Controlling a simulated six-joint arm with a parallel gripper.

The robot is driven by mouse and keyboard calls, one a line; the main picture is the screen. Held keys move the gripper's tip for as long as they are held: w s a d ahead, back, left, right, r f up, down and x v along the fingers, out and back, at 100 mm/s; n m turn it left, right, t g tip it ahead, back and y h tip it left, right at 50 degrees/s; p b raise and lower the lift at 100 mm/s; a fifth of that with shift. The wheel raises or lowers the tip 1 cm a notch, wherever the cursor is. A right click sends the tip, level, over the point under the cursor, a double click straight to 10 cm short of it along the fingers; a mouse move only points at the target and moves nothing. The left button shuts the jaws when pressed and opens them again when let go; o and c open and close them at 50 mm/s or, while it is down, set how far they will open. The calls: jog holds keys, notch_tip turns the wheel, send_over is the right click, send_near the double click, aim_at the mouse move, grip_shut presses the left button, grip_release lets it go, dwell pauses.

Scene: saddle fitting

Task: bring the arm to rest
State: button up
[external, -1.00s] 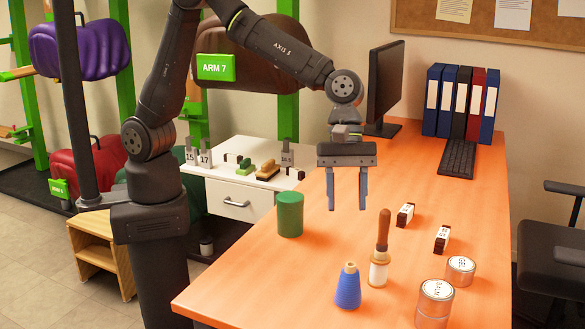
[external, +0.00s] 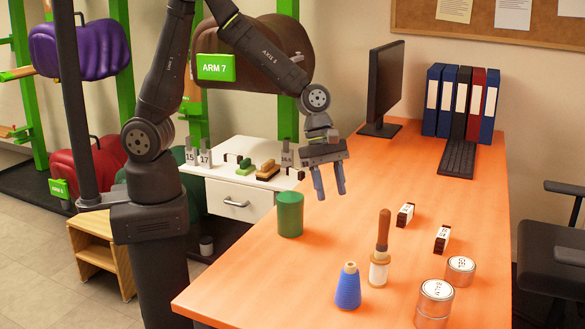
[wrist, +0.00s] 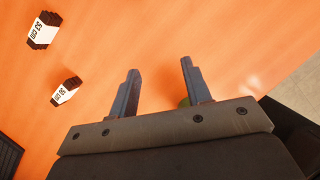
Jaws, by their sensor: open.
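My gripper (external: 330,192) hangs above the orange desk (external: 270,275), fingers pointing down and slightly tilted. In the external view it is behind and to the right of the green cylinder (external: 290,214). Its two blue-grey fingers (wrist: 157,82) are apart, with nothing between them. In the wrist view the desk surface shows beyond the fingertips, and a small bit of green shows behind the right finger. My arm is bent, with its forearm sloping down to the right.
Two small dark blocks with white labels (external: 405,214) (external: 442,238) lie on the desk. A wooden-handled tool (external: 382,245), a blue cone spool (external: 348,287) and two tins (external: 435,302) (external: 460,270) stand nearer the front. A monitor (external: 385,85) stands behind. A white drawer cabinet (external: 232,200) is at left.

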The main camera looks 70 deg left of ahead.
jog(key=w+a+f, duration=0.6)
jog(key=w+f, duration=0.2)
jog(key=w, duration=0.1)
jog(key=shift+w+a, duration=0.25)
jog(key=shift+a, duration=0.1)
jog(key=shift+r, duration=0.15)
jog(key=s+d+r+m, duration=0.1)
jog(key=s+d+r, duration=0.8)
jog(key=d, duration=0.3)
jog(key=shift+s+d+r+m+g, duration=0.3)
jog(key=shift+s+r+m+g, duration=0.1)
jog(key=shift+s, duration=0.2)
jog(key=shift+f, duration=0.1)
